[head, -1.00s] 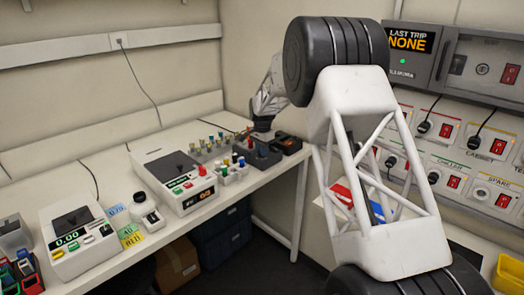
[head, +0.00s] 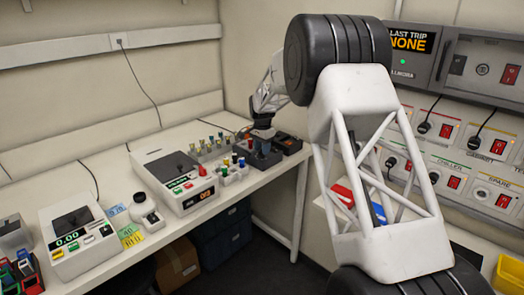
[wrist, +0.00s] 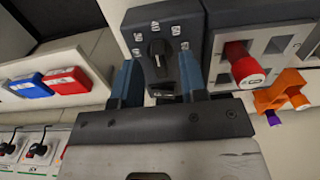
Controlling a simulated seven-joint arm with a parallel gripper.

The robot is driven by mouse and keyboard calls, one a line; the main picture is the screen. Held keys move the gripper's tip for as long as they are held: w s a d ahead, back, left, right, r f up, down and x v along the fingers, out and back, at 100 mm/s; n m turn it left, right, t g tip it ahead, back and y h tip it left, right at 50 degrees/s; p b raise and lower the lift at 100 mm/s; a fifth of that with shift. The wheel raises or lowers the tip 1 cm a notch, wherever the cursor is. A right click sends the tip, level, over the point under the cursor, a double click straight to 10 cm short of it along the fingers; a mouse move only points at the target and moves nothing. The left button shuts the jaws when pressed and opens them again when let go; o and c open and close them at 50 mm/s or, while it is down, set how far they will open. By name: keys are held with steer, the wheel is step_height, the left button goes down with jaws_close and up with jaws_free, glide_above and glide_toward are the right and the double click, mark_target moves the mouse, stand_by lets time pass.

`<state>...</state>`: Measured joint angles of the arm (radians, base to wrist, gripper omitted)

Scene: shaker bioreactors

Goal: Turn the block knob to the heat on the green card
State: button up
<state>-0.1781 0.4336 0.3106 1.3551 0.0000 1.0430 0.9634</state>
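The block knob (wrist: 157,48) is a black dial on a dark panel (wrist: 192,28), ringed by several small white labels, too small to read. My gripper (wrist: 159,66) is open, with its two blue fingers on either side of the knob's near end. I cannot tell whether they touch it. In the head view my gripper (head: 263,134) points down at the dark block (head: 262,159) at the bench's far right. The green card (head: 127,231) lies on the bench front, between blue and yellow cards; its writing is not clearly legible.
Right of the knob, the wrist view shows a red-capped item (wrist: 243,64) in a grey rack and an orange piece (wrist: 283,92). A white device with a red display (head: 175,180) stands left of the block. Red and blue boxes (wrist: 67,80) lie at left.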

step_height(320, 180, up, 7)
steer(key=shift+f, duration=0.2)
steer(key=shift+s+r, duration=0.1)
stand_by(0.5)
steer(key=shift+s+d+r, duration=0.15)
steer(key=shift+s+r, duration=0.05)
steer(key=s+d+r+n, duration=0.1)
steer(key=s+d+r, duration=0.35)
steer(key=s, duration=0.65)
steer(key=s+d+r+n+t, duration=0.1)
steer(key=s+d+r+n, duration=0.3)
steer(key=s, duration=0.7)
steer(key=s+d+r+m, duration=0.1)
steer(key=s+d+r, duration=0.2)
steer(key=s+r, duration=0.5)
steer(key=s+d+f+n, duration=0.1)
steer(key=s+d+f, duration=0.1)
steer(key=s, duration=0.9)
steer(key=s+d+f+n+t, duration=0.1)
steer(key=s+f, duration=0.3)
steer(key=s, duration=0.8)
steer(key=s+d+f+n, duration=0.2)
steer(key=s+f, duration=0.1)
steer(key=s, duration=0.9)
steer(key=shift+s+d+f+n+t, duration=0.2)
steer(key=shift+d+n+t, duration=0.1)
steer(key=shift+d+n, duration=0.1)
